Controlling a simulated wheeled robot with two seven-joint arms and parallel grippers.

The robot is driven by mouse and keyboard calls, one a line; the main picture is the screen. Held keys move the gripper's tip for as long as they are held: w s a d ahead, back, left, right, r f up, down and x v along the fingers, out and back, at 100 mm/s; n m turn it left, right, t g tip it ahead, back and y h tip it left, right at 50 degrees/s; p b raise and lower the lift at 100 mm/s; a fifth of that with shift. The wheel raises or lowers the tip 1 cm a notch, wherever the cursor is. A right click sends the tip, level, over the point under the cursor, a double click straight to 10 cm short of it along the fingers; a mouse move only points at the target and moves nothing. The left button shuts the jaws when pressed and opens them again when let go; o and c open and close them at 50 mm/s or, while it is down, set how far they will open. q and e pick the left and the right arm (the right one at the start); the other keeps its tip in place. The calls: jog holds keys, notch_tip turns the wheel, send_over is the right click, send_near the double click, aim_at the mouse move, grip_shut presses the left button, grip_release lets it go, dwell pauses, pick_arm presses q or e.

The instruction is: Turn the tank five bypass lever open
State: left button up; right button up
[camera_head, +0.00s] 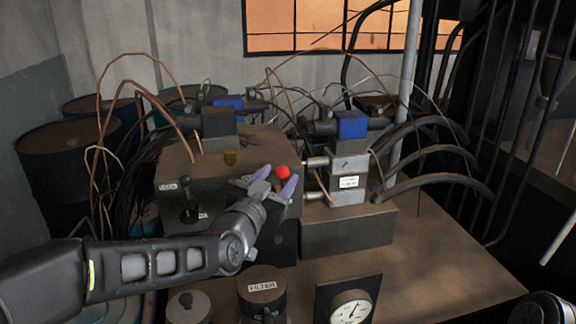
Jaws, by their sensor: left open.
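A red ball knob (283,171) shows just beyond the fingers of my left gripper (275,182), at the front right of a brown metal box (225,155). The gripper is open, with its purple-tipped fingers spread close to the knob. I cannot tell whether they touch it. The knob's stem is hidden behind the gripper. I cannot read which lever is the tank five bypass. My right gripper is not in view.
A valve block with a blue top (352,126) and thick hoses stands right of the box. A filter canister (263,292) and a dial gauge (350,307) stand in front. Loose wires arch at the left. Bare tabletop (440,260) lies to the right.

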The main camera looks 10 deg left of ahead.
pick_arm(q)
jog(key=w, duration=0.2)
jog(key=w+d+p, duration=0.1)
jog(key=w, duration=0.2)
jog(key=shift+w, duration=0.1)
jog(key=shift+w+d+p, duration=0.1)
jog(key=shift+w+p, duration=0.2)
jog(key=shift+w, duration=0.2)
grip_shut()
dwell(0.9)
